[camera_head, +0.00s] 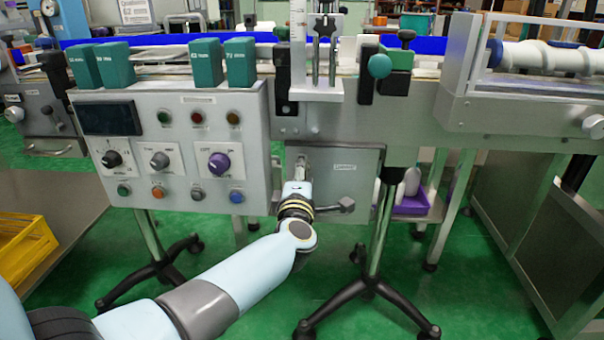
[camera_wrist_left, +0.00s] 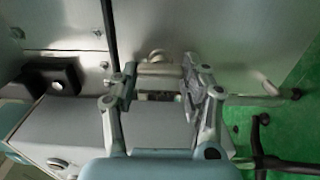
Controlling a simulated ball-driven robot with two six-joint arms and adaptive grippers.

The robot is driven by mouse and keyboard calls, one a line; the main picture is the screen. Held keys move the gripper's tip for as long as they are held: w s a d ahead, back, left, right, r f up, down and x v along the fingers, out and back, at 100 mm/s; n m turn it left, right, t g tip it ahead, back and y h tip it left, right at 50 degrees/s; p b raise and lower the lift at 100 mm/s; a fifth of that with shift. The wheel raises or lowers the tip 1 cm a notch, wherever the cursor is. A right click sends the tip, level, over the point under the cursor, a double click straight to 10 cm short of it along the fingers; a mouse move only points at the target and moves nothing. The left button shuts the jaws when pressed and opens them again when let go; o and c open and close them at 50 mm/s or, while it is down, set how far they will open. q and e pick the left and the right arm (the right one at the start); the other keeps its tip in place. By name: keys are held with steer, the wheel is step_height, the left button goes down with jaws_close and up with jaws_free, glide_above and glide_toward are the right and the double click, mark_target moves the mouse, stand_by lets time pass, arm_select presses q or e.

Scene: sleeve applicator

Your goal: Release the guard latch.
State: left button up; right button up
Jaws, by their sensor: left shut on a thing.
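My left gripper (camera_head: 301,172) reaches up to the grey guard panel (camera_head: 358,185) below the conveyor, right of the control box. In the left wrist view my left gripper (camera_wrist_left: 160,88) has its two fingers on either side of a small metal latch (camera_wrist_left: 157,68), and it is shut on it. The latch stands out from the panel face; its lower part is partly hidden by the fingers. In the head view my gripper mostly covers the latch. My right gripper is in neither view.
The control box (camera_head: 262,150) with knobs and buttons is just left of my gripper. A grey bar handle (camera_head: 345,204) sticks out at the panel's lower right. A stand leg (camera_head: 383,215) rises right of the panel.

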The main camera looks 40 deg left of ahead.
arm_select(q)
steer(key=o, duration=1.2)
steer(key=shift+c, duration=0.2)
steer(key=v, duration=1.2)
steer(key=shift+s+a, duration=0.1)
